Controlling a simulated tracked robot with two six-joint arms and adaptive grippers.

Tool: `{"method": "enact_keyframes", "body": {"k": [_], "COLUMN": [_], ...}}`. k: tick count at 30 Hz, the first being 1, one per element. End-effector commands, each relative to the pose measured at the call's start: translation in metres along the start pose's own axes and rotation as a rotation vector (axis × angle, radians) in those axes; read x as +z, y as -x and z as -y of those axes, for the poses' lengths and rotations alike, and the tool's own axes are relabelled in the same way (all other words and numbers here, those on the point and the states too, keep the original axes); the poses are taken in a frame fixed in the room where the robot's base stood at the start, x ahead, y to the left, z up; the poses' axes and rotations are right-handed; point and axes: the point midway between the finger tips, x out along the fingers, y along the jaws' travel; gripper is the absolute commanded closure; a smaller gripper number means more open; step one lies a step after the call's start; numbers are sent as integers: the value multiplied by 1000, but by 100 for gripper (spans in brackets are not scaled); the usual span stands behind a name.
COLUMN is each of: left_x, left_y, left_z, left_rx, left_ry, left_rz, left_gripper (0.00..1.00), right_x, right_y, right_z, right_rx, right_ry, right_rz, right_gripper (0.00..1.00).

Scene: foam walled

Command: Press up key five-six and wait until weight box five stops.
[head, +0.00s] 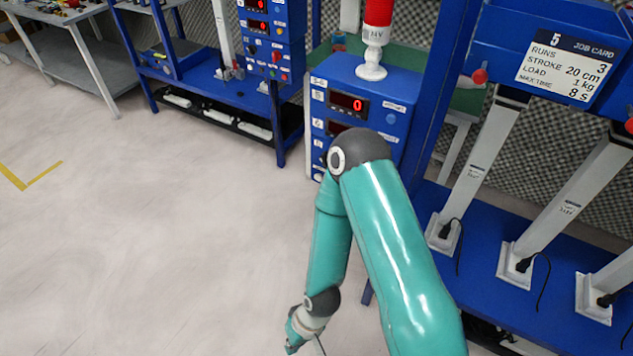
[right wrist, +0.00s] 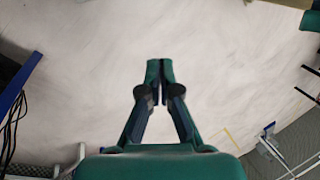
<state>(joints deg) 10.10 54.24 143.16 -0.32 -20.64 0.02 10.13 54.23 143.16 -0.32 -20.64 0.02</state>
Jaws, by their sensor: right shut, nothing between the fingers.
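A blue control box (head: 393,98) stands in the middle of the head view, with red displays, the upper one (head: 348,103) reading 0. My right arm covers its lower front, so I cannot make out up key five-six. A job card (head: 567,68) marked 5 hangs on the blue frame at the right. White actuator columns (head: 483,160) stand below it; I cannot pick out weight box five. My right gripper, in the right wrist view (right wrist: 160,66), is shut and empty over bare floor; in the head view it is barely visible at the bottom edge. My left gripper is not in view.
A red-topped lamp (head: 376,35) stands on the control box. A blue bench (head: 440,207) with black cables runs along the right. Another blue bench with a control box (head: 270,35) stands at the back.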

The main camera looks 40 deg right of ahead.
Motion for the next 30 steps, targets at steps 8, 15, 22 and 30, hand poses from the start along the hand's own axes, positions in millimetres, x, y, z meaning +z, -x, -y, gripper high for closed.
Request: {"method": "enact_keyframes", "body": {"k": [8,15,22,30], "left_x": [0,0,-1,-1], "left_y": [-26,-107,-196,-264], "left_z": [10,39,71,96], "left_rx": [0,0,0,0], "left_ry": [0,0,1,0], "left_rz": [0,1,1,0], "left_gripper": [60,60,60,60], "right_x": [-33,-147,-249,-286], "right_y": [-14,-19,34,117], "right_z": [-8,-42,-67,-93], "right_rx": [10,31,16,-32], "right_ry": [-20,-103,-230,-381], "right_rz": [-103,-493,-983,-1401], "right_gripper": [100,100,100,100]}}
